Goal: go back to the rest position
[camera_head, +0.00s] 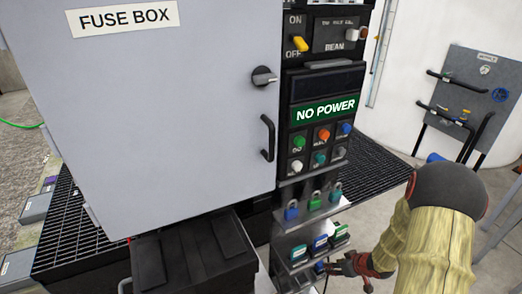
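My gripper (345,270) is at the lower right, at the end of my sleeved arm. It is small and dark red and black in this view, beside the lower shelf of the lock rack (283,247). I cannot tell whether its fingers are open or shut, or whether they touch anything. The grey fuse box (170,120) has its door shut, with a black handle and a rotary knob on it.
The control panel (326,110) reads "NO POWER" above several coloured buttons. Several padlocks (314,202) hang below it, with several coloured items on the lower shelf. A black bin (192,258) stands in front. Open floor lies toward a grey wall board (465,100).

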